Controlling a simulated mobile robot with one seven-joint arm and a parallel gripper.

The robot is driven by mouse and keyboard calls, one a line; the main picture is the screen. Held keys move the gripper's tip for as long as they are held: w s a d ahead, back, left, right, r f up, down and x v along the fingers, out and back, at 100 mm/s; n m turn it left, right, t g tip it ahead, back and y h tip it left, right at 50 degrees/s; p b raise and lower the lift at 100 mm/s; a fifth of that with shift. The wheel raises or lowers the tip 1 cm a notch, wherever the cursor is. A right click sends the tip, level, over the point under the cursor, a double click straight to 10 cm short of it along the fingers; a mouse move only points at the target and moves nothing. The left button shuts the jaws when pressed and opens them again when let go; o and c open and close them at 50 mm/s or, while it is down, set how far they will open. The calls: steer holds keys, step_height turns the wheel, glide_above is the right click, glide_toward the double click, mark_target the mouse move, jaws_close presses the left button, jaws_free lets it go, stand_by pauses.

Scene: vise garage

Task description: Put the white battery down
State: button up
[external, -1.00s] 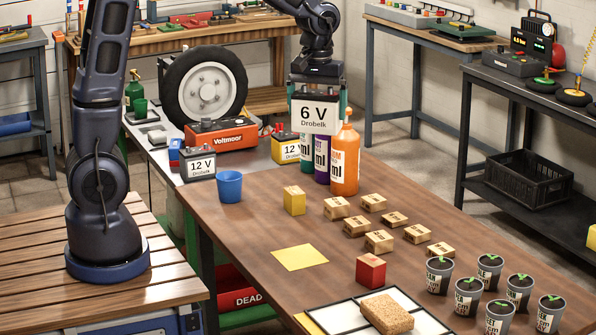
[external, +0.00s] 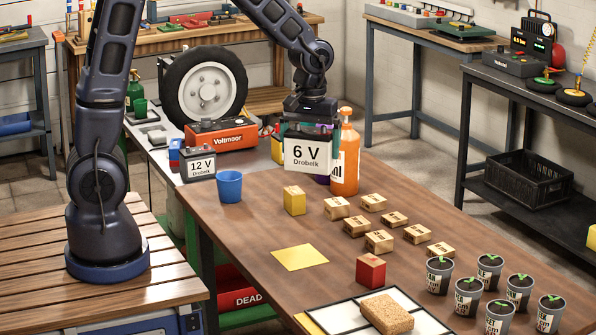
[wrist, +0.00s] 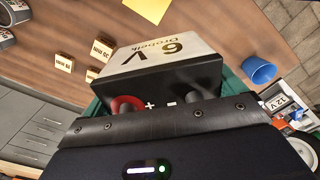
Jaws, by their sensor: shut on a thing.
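The white battery (external: 308,152), labelled 6 V Drobelk with a dark top, hangs in my gripper (external: 310,125). My gripper is shut on it and holds it above the far part of the brown table (external: 262,212), in front of the bottles. In the wrist view the battery (wrist: 165,52) shows its white label and black top with a red ring by the plus sign. The gripper (wrist: 160,110) grips it near this top. A yellow paper square (external: 300,257) lies flat and bare on the table. The battery hides most of the bottles behind it.
An orange bottle (external: 345,155) stands just right of the battery. A 12 V battery (external: 198,165), a blue cup (external: 229,187), a yellow block (external: 294,200) and several small wooden blocks (external: 380,241) stand around. A red block (external: 370,271) and potted seedlings (external: 468,297) are nearer.

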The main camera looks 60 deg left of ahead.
step_height(320, 180, down, 18)
steer(key=shift+r, duration=0.1)
stand_by(0.8)
steer(key=shift+f, duration=0.2)
steer(key=o, duration=1.4)
